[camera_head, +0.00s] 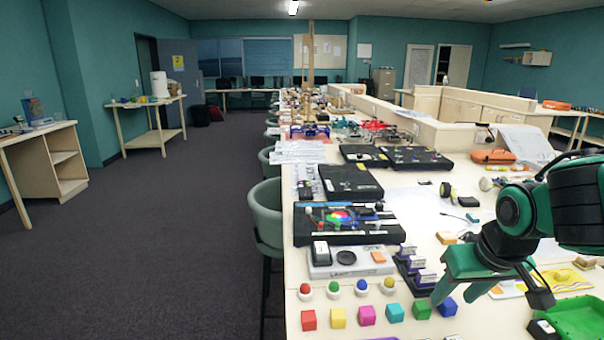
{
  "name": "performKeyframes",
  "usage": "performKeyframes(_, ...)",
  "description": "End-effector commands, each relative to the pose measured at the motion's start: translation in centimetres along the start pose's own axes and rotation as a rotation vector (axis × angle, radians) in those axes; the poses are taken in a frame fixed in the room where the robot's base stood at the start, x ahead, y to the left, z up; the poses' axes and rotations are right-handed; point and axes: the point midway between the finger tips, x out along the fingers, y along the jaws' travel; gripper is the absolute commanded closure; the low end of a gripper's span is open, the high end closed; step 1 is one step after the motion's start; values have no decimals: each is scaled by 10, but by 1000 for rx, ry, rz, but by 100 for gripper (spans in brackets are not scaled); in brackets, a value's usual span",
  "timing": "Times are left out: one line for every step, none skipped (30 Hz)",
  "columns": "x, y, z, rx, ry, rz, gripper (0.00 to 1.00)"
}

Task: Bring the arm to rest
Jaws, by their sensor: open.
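My gripper (492,297) is at the lower right, green and black, pointing down over the near right part of the long table (470,325). Its two fingers are spread apart with nothing seen between them. My arm comes in from the right edge. The left finger is close to the blue cube (447,307) and the purple-labelled holders (426,277) in the picture; I cannot tell if it touches them.
A row of coloured cubes (338,317) and coloured balls on stands (361,288) lies at the near edge. A green tray (575,322) is at the lower right. Black boards (348,182) fill the table further back. Green chairs (266,215) line its left side; the floor (150,240) is open.

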Motion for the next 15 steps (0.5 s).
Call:
performKeyframes(-1,9,6,26,-16,10,55)
performKeyframes(-1,14,10,42,-27,16,55)
performKeyframes(-2,20,14,61,-40,23,55)
performKeyframes(-3,25,18,75,-51,28,55)
performKeyframes(-4,30,22,90,-61,33,55)
performKeyframes(-5,36,28,111,-77,40,55)
performKeyframes(-6,41,33,127,-88,45,55)
performKeyframes(-8,46,38,146,-101,51,55)
performKeyframes(-9,53,45,171,-119,58,55)
performKeyframes(-10,58,51,189,-133,63,55)
performKeyframes(-12,63,57,212,-148,68,55)
performKeyframes(-15,70,66,242,-170,75,55)
performKeyframes(-17,75,73,265,-185,80,55)
performKeyframes(-19,80,81,291,-203,84,55)
performKeyframes(-22,86,90,322,-225,89,55)
